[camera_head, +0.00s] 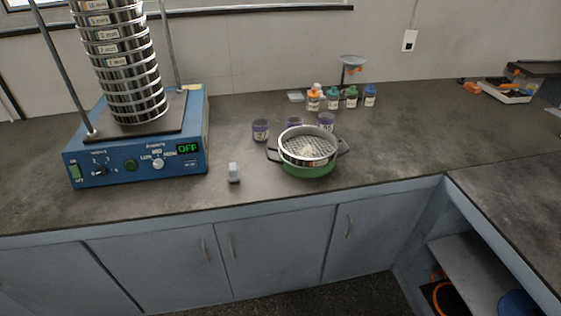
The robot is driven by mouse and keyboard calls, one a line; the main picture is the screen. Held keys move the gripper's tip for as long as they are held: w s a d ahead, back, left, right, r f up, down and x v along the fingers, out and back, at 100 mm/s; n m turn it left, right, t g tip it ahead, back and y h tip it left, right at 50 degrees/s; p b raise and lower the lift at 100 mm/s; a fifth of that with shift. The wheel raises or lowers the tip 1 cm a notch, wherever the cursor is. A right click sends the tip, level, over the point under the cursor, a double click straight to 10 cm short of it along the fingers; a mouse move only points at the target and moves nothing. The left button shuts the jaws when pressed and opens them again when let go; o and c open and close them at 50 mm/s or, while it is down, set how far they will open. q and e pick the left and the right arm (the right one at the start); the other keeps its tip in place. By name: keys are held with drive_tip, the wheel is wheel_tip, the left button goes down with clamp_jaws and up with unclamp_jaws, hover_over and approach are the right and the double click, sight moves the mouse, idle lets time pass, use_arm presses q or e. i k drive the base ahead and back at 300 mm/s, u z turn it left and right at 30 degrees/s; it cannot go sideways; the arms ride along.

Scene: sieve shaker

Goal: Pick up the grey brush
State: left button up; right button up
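A small grey object (234,173) with a paler top stands on the grey counter, between the blue shaker base and the green pot. It seems to be the grey brush, but it is too small to make out bristles or a handle. Nothing touches it, and there is bare counter around it. Neither of my grippers shows in the head view.
The blue shaker (135,140) with a tall sieve stack (122,65) stands left; its display reads OFF. A green pot (308,168) holding a sieve (308,143) sits right of the grey object. Purple-labelled cups (261,130) and several small bottles (332,97) stand behind.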

sight(233, 171)
drive_tip(key=k, duration=1.2)
drive_tip(key=u, duration=0.55)
drive_tip(key=i, duration=1.5)
drive_tip(key=z, duration=0.75)
drive_tip(key=i, duration=0.25)
drive_tip(key=z, duration=0.35)
